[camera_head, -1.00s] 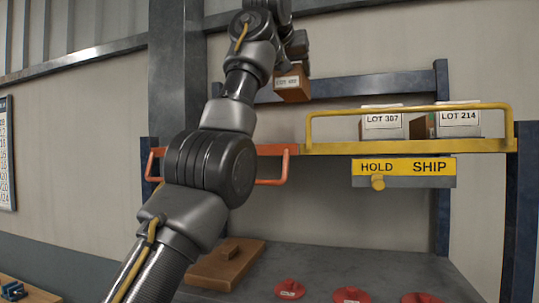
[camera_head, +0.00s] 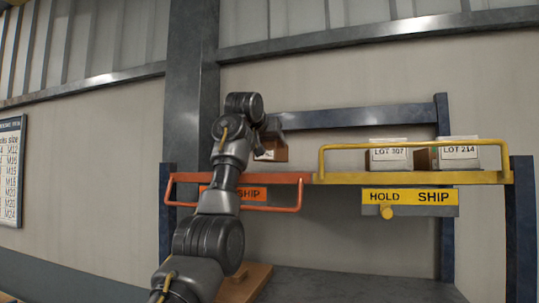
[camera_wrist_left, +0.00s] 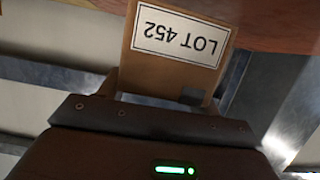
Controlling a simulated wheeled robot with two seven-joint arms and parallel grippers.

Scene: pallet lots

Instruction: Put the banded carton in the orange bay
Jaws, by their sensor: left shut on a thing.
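My left gripper (camera_wrist_left: 165,105) is shut on a brown carton (camera_wrist_left: 178,45) with a white label reading LOT 452, upside down in the left wrist view. In the head view this carton (camera_head: 272,151) shows only partly, behind my left arm, just above the front rail of the orange bay (camera_head: 270,209). I cannot see a band on it, and whether it touches the bay is hidden. An orange sign (camera_head: 250,193) under the bay reads SHIP; its left part is behind my arm. My right gripper is not in view.
The yellow bay (camera_head: 410,179) to the right holds the LOT 307 carton (camera_head: 390,155) and LOT 214 carton (camera_head: 460,154).

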